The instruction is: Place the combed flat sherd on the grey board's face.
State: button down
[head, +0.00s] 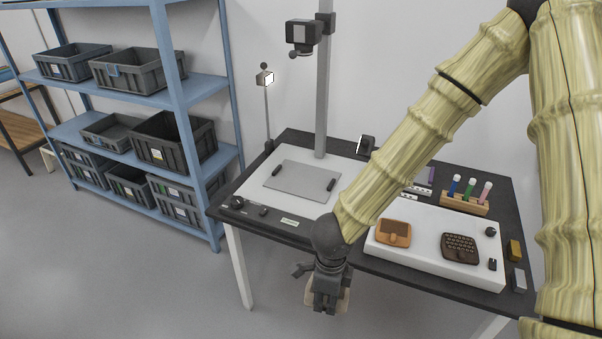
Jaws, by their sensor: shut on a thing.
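My gripper (328,302) hangs in front of the table's near edge, low and over the floor. It is shut on a pale beige flat piece (344,300), mostly hidden behind the fingers. Its edges show on both sides; whether it has combed lines cannot be told. The grey board (300,181) lies on a white panel at the table's left, with a small dark bar at its left and right. Its face is bare. My gripper is apart from it, nearer the camera and lower in the picture.
A white slab (405,254) holds an orange-brown sherd (394,233) and a dark, dotted sherd (460,247). A camera column (326,100) stands behind the board. A wooden rack (464,204) holds several tubes. Blue shelving (205,88) with grey crates stands left.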

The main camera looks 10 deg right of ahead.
aim_at(304, 178)
jog(key=i, duration=1.25)
